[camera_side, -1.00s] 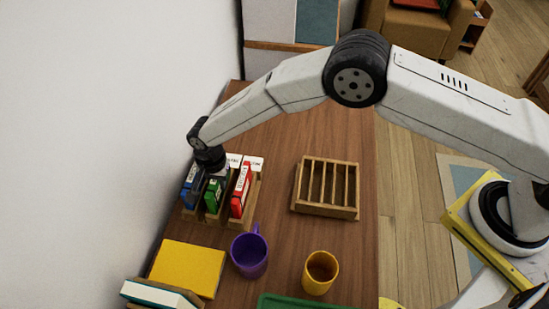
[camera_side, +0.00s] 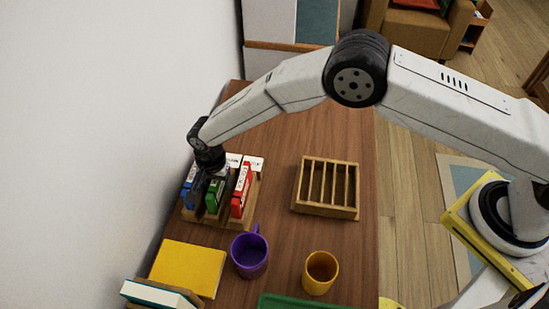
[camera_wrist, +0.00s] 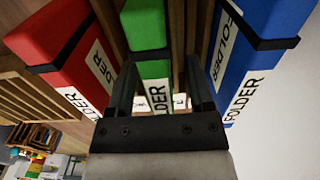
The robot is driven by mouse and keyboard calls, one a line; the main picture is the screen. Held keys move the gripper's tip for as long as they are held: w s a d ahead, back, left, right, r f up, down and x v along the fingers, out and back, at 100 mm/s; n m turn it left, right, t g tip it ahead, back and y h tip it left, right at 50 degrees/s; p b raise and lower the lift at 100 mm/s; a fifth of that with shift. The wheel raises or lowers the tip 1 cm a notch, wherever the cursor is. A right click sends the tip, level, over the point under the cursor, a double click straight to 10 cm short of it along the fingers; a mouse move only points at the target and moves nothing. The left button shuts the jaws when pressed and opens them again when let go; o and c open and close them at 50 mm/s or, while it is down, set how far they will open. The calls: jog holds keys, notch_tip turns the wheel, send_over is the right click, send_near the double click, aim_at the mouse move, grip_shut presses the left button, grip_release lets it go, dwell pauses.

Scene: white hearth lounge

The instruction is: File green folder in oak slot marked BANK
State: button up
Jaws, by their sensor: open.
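The green folder (camera_side: 214,195) stands upright in the oak file holder (camera_side: 217,224), between the blue folder (camera_side: 189,186) and the red folder (camera_side: 241,190). My gripper (camera_side: 211,178) is over the holder at the green folder. In the wrist view my open gripper (camera_wrist: 163,92) has its two fingers on either side of the green folder (camera_wrist: 145,25), with no clear grip on it. White marked cards (camera_side: 254,163) show behind the folders; their words are too small to read. Part of the holder is hidden behind my gripper.
An empty slotted wooden rack (camera_side: 326,212) stands to the right on the table (camera_side: 285,155). A purple mug (camera_side: 249,255), a yellow mug (camera_side: 319,273), a yellow book (camera_side: 187,267) and a green tray (camera_side: 300,302) are nearer the front. The white wall is close on the left.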

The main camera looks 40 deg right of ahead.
jog(key=shift+r, duration=3.65)
jog(key=shift+w+d+r, duration=0.1)
jog(key=shift+d+r, duration=0.15)
jog(key=shift+d, duration=0.15)
jog(key=s+d+r+n, duration=0.1)
jog(key=d+r+n, duration=0.15)
jog(key=d, duration=0.45)
jog(key=s+d+r+n+t, duration=0.1)
jog(key=s+d+r, duration=0.1)
jog(key=d+r, duration=0.3)
jog(key=s+d+r+n, duration=0.1)
jog(key=d+r, duration=0.1)
jog(key=d, duration=0.6)
jog(key=s+d+r+n+t, duration=0.1)
jog(key=s+d+r+n, duration=0.2)
jog(key=s+d, duration=0.9)
jog(key=s+n, duration=0.1)
jog(key=s, duration=0.2)
jog(key=shift+s+t, duration=0.15)
jog(key=shift+t, duration=0.15)
